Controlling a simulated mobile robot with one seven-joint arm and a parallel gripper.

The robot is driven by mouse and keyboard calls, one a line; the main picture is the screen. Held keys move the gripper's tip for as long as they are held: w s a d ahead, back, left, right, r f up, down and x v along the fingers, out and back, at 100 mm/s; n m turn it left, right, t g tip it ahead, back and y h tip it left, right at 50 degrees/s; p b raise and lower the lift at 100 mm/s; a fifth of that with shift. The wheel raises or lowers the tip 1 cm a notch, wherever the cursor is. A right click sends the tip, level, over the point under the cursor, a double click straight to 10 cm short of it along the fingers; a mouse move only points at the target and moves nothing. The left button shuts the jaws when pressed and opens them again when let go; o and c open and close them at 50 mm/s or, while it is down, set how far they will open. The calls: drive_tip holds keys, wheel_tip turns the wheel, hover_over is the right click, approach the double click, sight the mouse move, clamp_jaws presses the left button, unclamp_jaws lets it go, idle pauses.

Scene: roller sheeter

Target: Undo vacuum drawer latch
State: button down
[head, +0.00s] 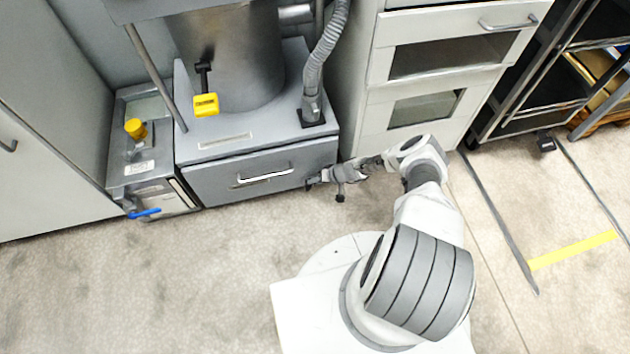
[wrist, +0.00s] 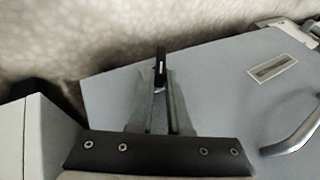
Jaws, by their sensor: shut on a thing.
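The vacuum drawer (head: 215,185) is a grey box front with a silver bar handle (head: 264,175), low under a steel cylinder; it looks closed. My gripper (head: 312,182) is at the right edge of the drawer front. In the wrist view my gripper (wrist: 160,92) has its fingers close together on a small black latch (wrist: 160,66), which sticks up past the fingertips. The latch's base is hidden behind the fingers. The grey drawer panel (wrist: 215,95) with a small label fills the middle of the wrist view, and the bar handle (wrist: 302,135) shows at lower right.
A white cabinet (head: 365,115) stands close to the right of the drawer. A grey unit (head: 140,165) with a yellow knob and blue lever stands at left. The floor (head: 180,270) in front is clear.

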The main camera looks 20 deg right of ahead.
drive_tip(key=shift+a+f, duration=0.1)
drive_tip(key=shift+f, duration=0.05)
idle(0.3)
drive_tip(key=c, duration=0.9)
unclamp_jaws()
drive_tip(key=shift+o, duration=0.2)
drive_tip(key=p+v, duration=0.7)
drive_tip(key=v, duration=1)
drive_tip(key=shift+p, duration=0.35)
